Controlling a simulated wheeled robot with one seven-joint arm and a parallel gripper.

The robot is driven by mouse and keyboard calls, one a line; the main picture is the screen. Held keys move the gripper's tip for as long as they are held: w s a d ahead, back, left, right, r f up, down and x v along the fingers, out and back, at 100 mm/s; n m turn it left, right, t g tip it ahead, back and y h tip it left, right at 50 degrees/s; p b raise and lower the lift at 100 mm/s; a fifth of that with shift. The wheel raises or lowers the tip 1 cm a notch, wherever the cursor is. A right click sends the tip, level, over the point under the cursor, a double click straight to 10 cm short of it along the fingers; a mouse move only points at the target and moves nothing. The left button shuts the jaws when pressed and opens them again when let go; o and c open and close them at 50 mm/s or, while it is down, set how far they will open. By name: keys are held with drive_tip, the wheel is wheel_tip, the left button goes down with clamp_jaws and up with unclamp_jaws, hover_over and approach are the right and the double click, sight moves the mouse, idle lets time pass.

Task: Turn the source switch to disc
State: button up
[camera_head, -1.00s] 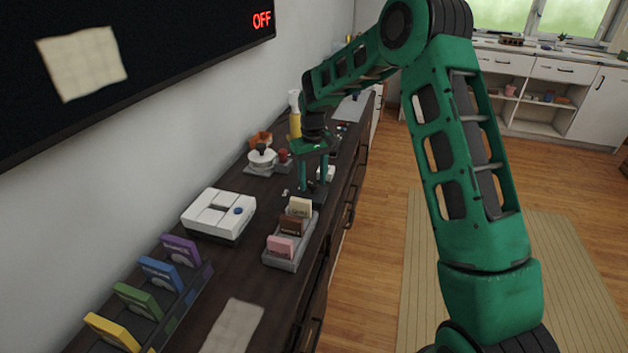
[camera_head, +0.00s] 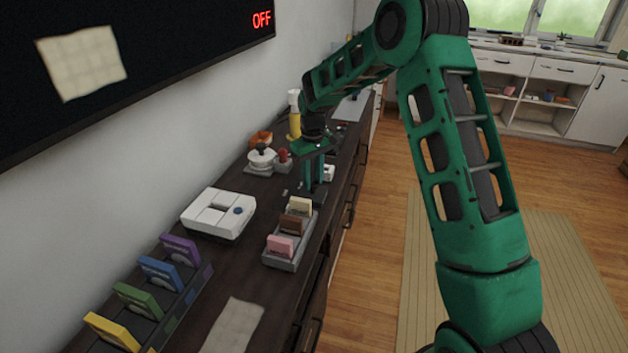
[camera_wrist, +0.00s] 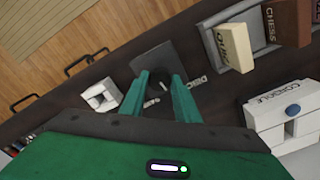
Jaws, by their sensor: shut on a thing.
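The source switch (camera_wrist: 165,62) is a dark grey plate with a dark knob. In the head view my gripper (camera_head: 312,194) stands low over the dark cabinet top, and the switch is mostly hidden behind the fingers.
A grey tray (camera_head: 289,266) of cartridges stands just in front of my gripper. The white console (camera_head: 217,214) is to the left. A joystick unit (camera_head: 262,160) and a small white block (camera_wrist: 101,95) are close by. The wall screen (camera_head: 200,40) reads OFF.

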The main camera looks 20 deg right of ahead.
sight(313, 183)
drive_tip(key=n, duration=0.4)
drive_tip(key=shift+n, duration=1.5)
drive_tip(key=o, duration=1)
drive_tip(key=shift+o, duration=0.2)
drive_tip(key=shift+r, duration=0.2)
wheel_tip(313, 183, up, 10)
drive_tip(key=shift+r, duration=0.15)
